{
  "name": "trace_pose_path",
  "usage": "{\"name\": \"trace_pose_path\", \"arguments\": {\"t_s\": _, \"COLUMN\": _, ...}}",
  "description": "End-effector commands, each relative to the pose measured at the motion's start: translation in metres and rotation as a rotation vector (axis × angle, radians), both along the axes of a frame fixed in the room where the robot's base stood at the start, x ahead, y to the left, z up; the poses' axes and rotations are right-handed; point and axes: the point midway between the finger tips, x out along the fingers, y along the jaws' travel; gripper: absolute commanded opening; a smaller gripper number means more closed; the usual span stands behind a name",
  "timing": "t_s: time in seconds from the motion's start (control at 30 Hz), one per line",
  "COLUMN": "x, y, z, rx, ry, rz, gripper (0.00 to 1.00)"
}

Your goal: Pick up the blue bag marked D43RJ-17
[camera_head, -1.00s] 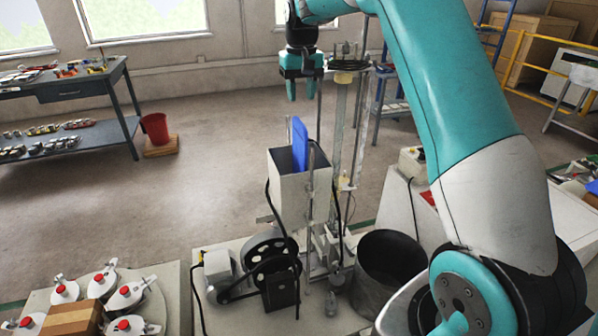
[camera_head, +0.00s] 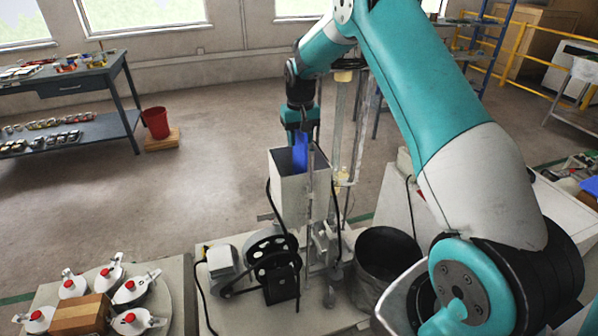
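The blue bag (camera_head: 300,152) stands upright in the open top of a light grey box-shaped hopper (camera_head: 289,198) at the middle of the head view. Its lower part is hidden inside the hopper, and no marking on it can be read. My gripper (camera_head: 300,138), teal with a dark wrist, points down right at the bag's upper part, overlapping its top edge in the picture. The fingers are small and partly merge with the bag, so I cannot tell whether they have closed on it.
A thin upright rod (camera_head: 310,180) stands at the hopper's front, close to the bag. Below are a black wheel mechanism (camera_head: 272,262) and a dark bucket (camera_head: 386,262). Red-capped containers (camera_head: 130,290) sit at lower left.

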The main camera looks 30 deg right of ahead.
Motion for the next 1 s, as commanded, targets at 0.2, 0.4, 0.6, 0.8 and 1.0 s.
{"name": "trace_pose_path", "arguments": {"t_s": 0.2, "x": 0.0, "y": 0.0, "z": 0.0, "rx": 0.0, "ry": -0.001, "rz": 0.0, "gripper": 0.14}}
{"name": "trace_pose_path", "arguments": {"t_s": 0.4, "x": 0.0, "y": 0.0, "z": 0.001, "rx": 0.0, "ry": -0.001, "rz": 0.0, "gripper": 0.0}}
{"name": "trace_pose_path", "arguments": {"t_s": 0.6, "x": 0.0, "y": 0.0, "z": 0.001, "rx": -0.001, "ry": -0.002, "rz": 0.0, "gripper": 0.0}}
{"name": "trace_pose_path", "arguments": {"t_s": 0.8, "x": 0.001, "y": 0.0, "z": 0.008, "rx": -0.001, "ry": -0.004, "rz": 0.0, "gripper": 0.0}}
{"name": "trace_pose_path", "arguments": {"t_s": 1.0, "x": 0.001, "y": 0.0, "z": 0.036, "rx": -0.001, "ry": -0.007, "rz": 0.0, "gripper": 0.0}}
